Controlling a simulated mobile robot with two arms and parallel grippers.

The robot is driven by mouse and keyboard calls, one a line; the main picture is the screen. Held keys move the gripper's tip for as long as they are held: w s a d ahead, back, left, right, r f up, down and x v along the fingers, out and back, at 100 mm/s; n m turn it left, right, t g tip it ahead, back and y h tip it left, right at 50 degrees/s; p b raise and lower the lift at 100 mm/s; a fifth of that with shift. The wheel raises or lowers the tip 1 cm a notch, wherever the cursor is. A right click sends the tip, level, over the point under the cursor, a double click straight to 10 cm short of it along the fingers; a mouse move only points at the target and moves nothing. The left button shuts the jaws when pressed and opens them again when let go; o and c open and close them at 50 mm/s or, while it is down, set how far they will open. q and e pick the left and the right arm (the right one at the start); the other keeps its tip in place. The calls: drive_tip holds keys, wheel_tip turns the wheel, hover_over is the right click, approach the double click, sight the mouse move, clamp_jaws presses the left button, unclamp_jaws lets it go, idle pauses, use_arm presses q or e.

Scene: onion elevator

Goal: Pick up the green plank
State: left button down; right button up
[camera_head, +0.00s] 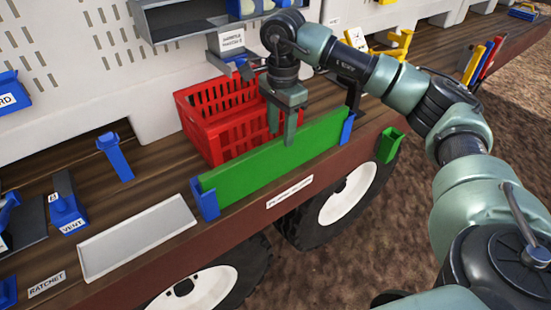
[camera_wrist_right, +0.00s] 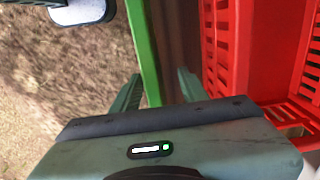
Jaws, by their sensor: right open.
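The green plank (camera_head: 250,163) stands on its long edge along the front edge of the wooden deck, held between two blue end brackets (camera_head: 205,199). My right gripper (camera_head: 282,128) is over the plank's top edge from above, its fingers open. One finger is in front of the plank and the other is behind it. In the right wrist view the plank (camera_wrist_right: 142,45) runs between the two open fingers (camera_wrist_right: 158,92). I cannot tell whether either finger touches it. My left gripper is not in view.
A red crate (camera_head: 204,117) stands close behind the plank, near the rear finger. A grey tray (camera_head: 137,237) lies left of it. A green holder (camera_head: 389,145) hangs on the deck's front side. Wheels (camera_head: 347,194) and bare ground lie below the edge.

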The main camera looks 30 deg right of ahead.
sight(283, 154)
drive_tip(key=shift+s+d+f, duration=0.15)
drive_tip(key=shift+s+f, duration=0.05)
drive_tip(key=shift+f, duration=0.1)
drive_tip(key=f+p, duration=0.1)
drive_tip(key=f, duration=0.1)
drive_tip(key=f+p, duration=0.1)
drive_tip(key=f, duration=0.1)
drive_tip(key=s+f+p, duration=0.1)
drive_tip(key=f+p, duration=0.1)
drive_tip(key=shift+w+f, duration=0.1)
drive_tip(key=shift+f, duration=0.35)
clamp_jaws()
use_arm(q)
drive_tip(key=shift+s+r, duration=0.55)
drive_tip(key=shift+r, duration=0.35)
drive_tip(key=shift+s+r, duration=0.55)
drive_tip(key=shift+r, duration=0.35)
